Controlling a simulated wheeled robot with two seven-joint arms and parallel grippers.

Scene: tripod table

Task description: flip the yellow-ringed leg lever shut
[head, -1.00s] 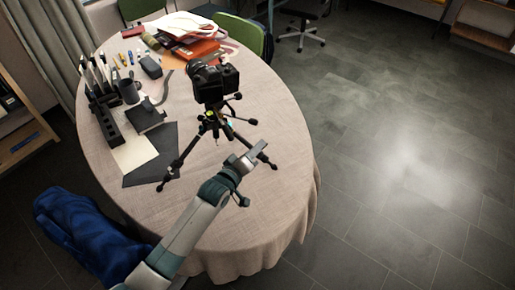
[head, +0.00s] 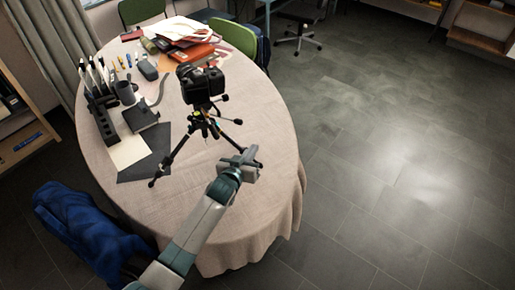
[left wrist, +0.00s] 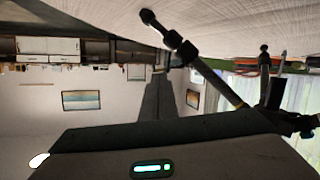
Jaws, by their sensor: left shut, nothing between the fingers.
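The black tripod (head: 206,124) stands on the table with a black camera (head: 203,86) on top. A small yellow spot shows near its hub in the head view; I cannot tell there whether the lever is open. In the left wrist view, which looks upside down, a dark tripod leg (left wrist: 212,78) runs diagonally, with a thin yellowish band near its lower right end and dark clamp parts near its upper end. My left gripper (head: 246,160) is shut and empty, close to the tripod's right side. Its dark fingers (left wrist: 159,100) show beside the leg, apart from it. My right gripper is out of view.
The round table (head: 240,205) has a beige cloth, bare at the front. A black sheet (head: 146,168), a dark mug (head: 126,92) and a black pen rack (head: 104,118) lie left of the tripod. Papers and folders (head: 182,35) are piled at the back.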

